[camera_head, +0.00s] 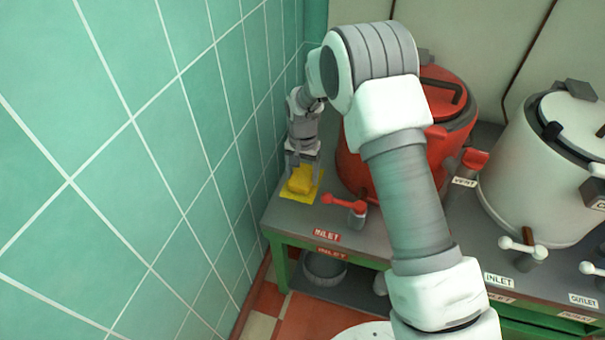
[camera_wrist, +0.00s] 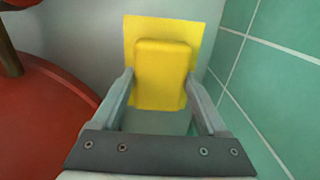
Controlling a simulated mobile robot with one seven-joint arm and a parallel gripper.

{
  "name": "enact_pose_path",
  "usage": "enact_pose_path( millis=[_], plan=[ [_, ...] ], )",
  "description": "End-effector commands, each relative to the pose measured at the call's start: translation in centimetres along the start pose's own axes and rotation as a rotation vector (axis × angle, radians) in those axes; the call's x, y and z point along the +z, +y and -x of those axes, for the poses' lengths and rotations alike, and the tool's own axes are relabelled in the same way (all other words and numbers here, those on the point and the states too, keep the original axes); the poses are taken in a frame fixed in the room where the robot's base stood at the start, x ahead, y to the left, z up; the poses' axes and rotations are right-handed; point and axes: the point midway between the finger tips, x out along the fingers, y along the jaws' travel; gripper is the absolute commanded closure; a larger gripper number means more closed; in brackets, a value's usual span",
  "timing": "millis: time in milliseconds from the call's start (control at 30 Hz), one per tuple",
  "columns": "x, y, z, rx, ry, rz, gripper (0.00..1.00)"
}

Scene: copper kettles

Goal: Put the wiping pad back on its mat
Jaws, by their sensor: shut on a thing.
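The wiping pad (camera_wrist: 162,75) is a yellow block between the two fingers of my gripper (camera_wrist: 160,90) in the wrist view. The gripper is shut on its sides. Behind the pad lies a flat yellow mat (camera_wrist: 196,34), and its edges show past the pad's far end and sides. In the head view the pad (camera_head: 300,180) is at or just above the mat (camera_head: 294,195), under my gripper (camera_head: 301,168). I cannot tell whether pad and mat touch.
The mat lies on the grey bench top (camera_head: 293,217), close to the green tiled wall (camera_head: 150,150). A red kettle (camera_head: 352,165) with a red-handled tap (camera_head: 345,204) stands to the right. A white kettle (camera_head: 525,185) is farther right.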

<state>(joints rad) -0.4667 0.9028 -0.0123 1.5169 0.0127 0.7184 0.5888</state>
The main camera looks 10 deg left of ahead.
Motion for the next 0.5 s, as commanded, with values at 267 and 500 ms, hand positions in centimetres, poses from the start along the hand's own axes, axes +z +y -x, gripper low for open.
enact_pose_path(
  millis=[267,500],
  plan=[
    [0.01,0.02,-0.27,0.0,-0.001,0.0,0.0],
    [0.01,0.01,-0.07,0.0,0.0,0.0,0.0]
  ],
)
